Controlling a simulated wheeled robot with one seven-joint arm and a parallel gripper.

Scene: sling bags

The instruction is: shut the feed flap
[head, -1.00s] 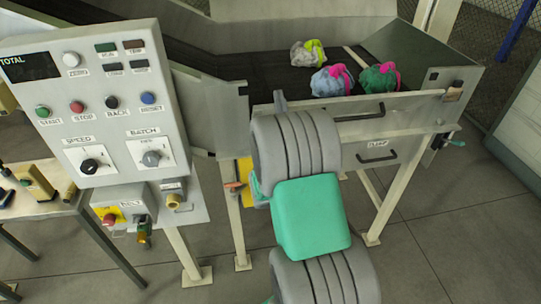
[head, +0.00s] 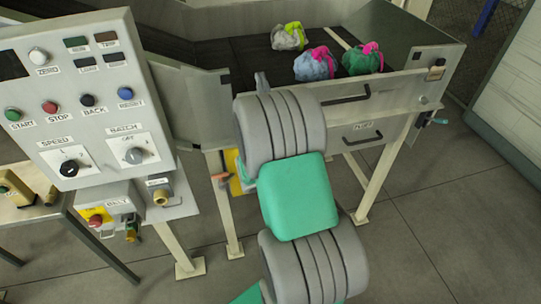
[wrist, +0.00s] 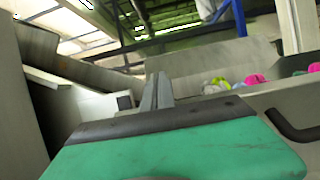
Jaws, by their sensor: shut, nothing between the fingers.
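The long pale front panel (head: 395,88) of the feed trough has a black bar handle (head: 347,97). It looks like the feed flap, leaning outward at the top, but I cannot read a label naming it. A lower panel with a second black handle (head: 362,139) and a small blurred label sits beneath. My gripper (head: 261,80) is shut and empty, fingers pointing up, at the left end of the front panel. The wrist view shows the closed fingers (wrist: 157,92) left of the black handle (wrist: 292,130). I cannot tell whether they touch the panel.
Several-coloured sling bags (head: 312,65) lie on the dark belt behind the panel. A control console (head: 88,95) stands left of my arm. A latch (head: 437,70) and a blue-handled lever (head: 438,121) are at the trough's right end. Floor at right is clear.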

